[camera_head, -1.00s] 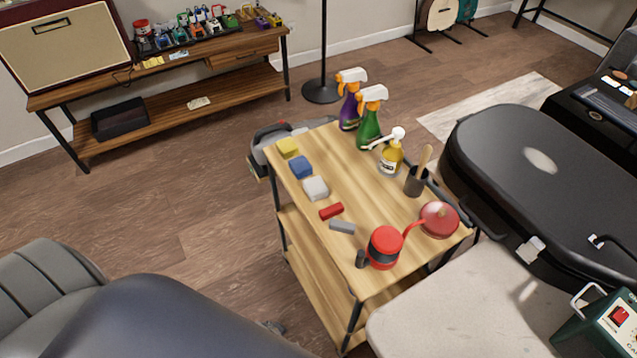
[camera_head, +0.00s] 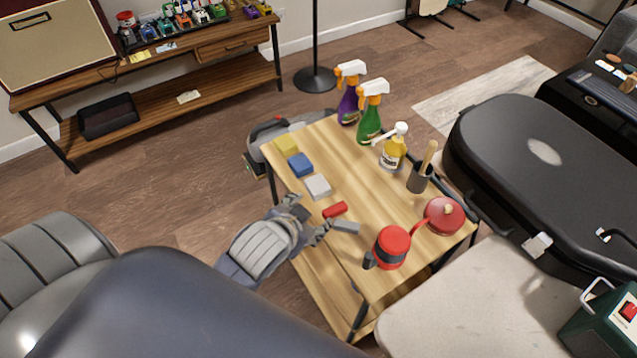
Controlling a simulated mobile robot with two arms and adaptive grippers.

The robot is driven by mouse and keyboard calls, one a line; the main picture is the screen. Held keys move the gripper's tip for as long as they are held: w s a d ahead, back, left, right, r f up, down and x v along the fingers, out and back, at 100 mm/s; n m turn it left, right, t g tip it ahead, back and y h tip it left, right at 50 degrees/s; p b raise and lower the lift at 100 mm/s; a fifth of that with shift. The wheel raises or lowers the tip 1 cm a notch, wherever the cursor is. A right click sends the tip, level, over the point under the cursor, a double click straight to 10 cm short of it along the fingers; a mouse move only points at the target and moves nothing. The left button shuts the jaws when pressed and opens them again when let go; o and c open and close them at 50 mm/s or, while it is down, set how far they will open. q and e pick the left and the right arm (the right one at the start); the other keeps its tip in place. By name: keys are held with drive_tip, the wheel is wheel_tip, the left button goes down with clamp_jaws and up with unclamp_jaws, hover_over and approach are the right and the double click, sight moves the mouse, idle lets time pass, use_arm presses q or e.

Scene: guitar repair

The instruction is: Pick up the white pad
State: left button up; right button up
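The white pad (camera_head: 318,186) lies flat on the wooden top of the small cart (camera_head: 377,205), near its left edge. It sits between a blue pad (camera_head: 300,165) and a red block (camera_head: 335,209). My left gripper (camera_head: 312,219) is at the cart's left edge, below the white pad in the picture. Its two fingers are spread with a gap between them and nothing visibly held. One finger is close to the white pad's lower side, the other near a grey block (camera_head: 346,227); contact cannot be told. My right gripper is not in view.
Spray bottles (camera_head: 369,125), a pump bottle (camera_head: 393,150), a dark cup (camera_head: 418,177) and red containers (camera_head: 391,246) stand on the cart. A black guitar case (camera_head: 540,185) is at right. The cart's middle is clear.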

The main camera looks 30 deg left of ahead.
use_arm(q)
drive_tip(key=w+d+r+m+t+h, duration=0.25)
drive_tip(key=w+r+t, duration=0.25)
drive_tip(key=w+r, duration=0.3)
drive_tip(key=w+d+r+m+t+h, duration=0.1)
drive_tip(key=w+d+r+m+t, duration=0.4)
drive_tip(key=r, duration=0.5)
drive_tip(key=d+r+m+h, duration=0.8)
drive_tip(key=r+m+h, duration=0.1)
drive_tip(key=m, duration=0.1)
drive_tip(key=s+d+m+g+h, duration=0.4)
drive_tip(key=d+m+g+h, duration=0.45)
drive_tip(key=m, duration=0.45)
drive_tip(key=m+g+y, duration=0.9)
drive_tip(key=g+y, duration=0.2)
drive_tip(key=y, duration=0.9)
hover_over(316, 185)
drive_tip(key=shift+t, duration=0.25)
wheel_tip(316, 185, down, 25)
drive_tip(key=shift+f+p, duration=0.1)
drive_tip(key=shift+p, duration=0.35)
drive_tip(key=shift+a+f+p, duration=0.1)
drive_tip(key=shift+f+p, duration=0.7)
drive_tip(key=shift+f, duration=2.25)
drive_tip(key=c, duration=0.6)
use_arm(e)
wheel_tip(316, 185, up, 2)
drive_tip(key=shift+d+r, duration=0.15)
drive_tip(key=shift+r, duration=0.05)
